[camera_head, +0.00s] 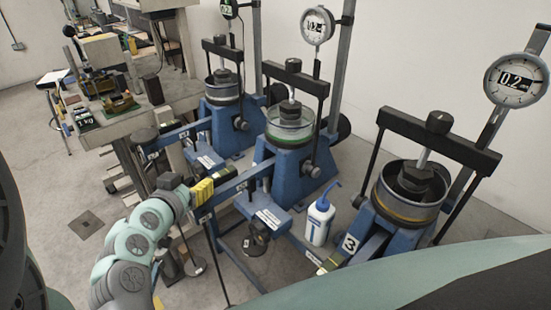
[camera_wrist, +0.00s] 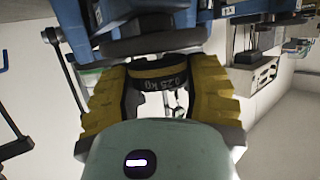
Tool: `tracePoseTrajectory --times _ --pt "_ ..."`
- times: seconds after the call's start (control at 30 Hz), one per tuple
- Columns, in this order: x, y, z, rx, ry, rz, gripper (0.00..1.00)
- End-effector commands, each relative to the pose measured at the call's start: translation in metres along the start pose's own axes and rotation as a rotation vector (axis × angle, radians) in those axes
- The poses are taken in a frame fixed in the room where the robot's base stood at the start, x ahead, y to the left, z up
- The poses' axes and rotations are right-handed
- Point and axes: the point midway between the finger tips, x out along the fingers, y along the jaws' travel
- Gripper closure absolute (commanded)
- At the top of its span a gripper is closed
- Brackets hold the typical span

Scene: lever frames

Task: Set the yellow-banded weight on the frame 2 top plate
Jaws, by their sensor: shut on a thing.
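My gripper (camera_head: 212,184) reaches in at the left end of the blue lever of frame 2 (camera_head: 287,150), the middle frame. In the wrist view its yellow-padded fingers (camera_wrist: 160,70) are shut around the yellow-banded weight (camera_wrist: 158,72), a dark round piece with a yellow band and upside-down lettering that seems to read 0.25 kg. In the head view the fingers mostly hide the weight. The top plate of frame 2 is not clearly seen; my gripper covers that lever end. A dark part (camera_wrist: 150,45) lies close beyond the weight; I cannot tell whether they touch.
Frame 3 (camera_head: 405,200) stands at right, and frame 1 (camera_head: 225,95) behind at left. A white wash bottle (camera_head: 320,220) stands between frames 2 and 3. A hanger (camera_head: 257,238) hangs near my gripper. A bench (camera_head: 120,115) with tools is at left.

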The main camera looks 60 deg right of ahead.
Motion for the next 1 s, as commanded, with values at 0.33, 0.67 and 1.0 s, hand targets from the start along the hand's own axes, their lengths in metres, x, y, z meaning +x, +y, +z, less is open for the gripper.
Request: tracePoseTrajectory --times 0.33,0.67,1.0 --pt "0.0001 -0.0008 0.0002 -0.001 0.002 -0.002 0.85" --pt "0.0012 -0.0009 0.0031 -0.001 0.002 -0.002 0.85" --pt "0.0022 -0.001 0.006 -0.001 0.001 -0.002 0.85"
